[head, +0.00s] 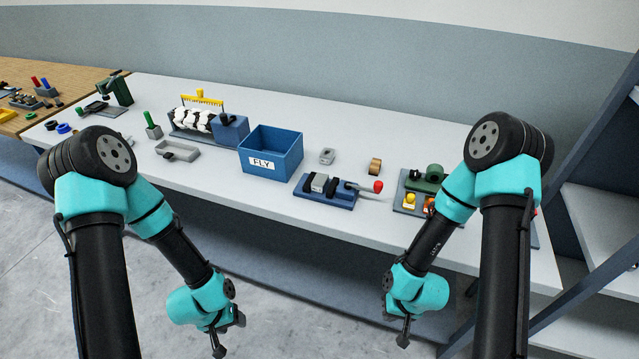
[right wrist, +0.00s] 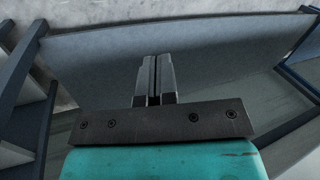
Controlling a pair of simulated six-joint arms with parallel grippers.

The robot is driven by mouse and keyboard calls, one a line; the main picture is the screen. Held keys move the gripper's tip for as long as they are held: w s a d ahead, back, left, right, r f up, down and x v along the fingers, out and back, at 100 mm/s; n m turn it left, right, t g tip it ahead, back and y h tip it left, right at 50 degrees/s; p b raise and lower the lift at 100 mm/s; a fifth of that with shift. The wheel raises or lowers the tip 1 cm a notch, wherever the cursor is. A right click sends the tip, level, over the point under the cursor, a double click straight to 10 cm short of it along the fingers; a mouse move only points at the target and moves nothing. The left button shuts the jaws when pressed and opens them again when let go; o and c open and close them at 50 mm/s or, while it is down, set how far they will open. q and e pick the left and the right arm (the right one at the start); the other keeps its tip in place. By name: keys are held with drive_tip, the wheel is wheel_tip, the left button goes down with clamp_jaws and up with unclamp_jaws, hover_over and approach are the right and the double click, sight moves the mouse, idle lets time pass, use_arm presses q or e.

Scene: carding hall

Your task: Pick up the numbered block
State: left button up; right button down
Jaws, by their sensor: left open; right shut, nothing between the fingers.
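No number is legible on any block in the head view, so I cannot tell for certain which is the numbered block. A small grey block (head: 327,156) lies on the table behind a blue fixture (head: 340,201). My left gripper (head: 219,346) hangs in front of the table, below its front edge, open and apart from everything. My right gripper (head: 403,340) also hangs in front of the table, shut and empty. In the right wrist view its fingers (right wrist: 154,78) are together with nothing between them.
A blue bin marked FLY (head: 286,140) stands mid-table. Left of it are a grey tray (head: 178,151) and a blue machine with a white-and-black roller (head: 232,128). A tan ring (head: 375,166) stands right of the grey block. Shelving (head: 604,215) bounds the right side.

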idle(0.3)
drive_tip(key=shift+c, duration=0.6)
unclamp_jaws()
drive_tip(key=shift+w, duration=0.1)
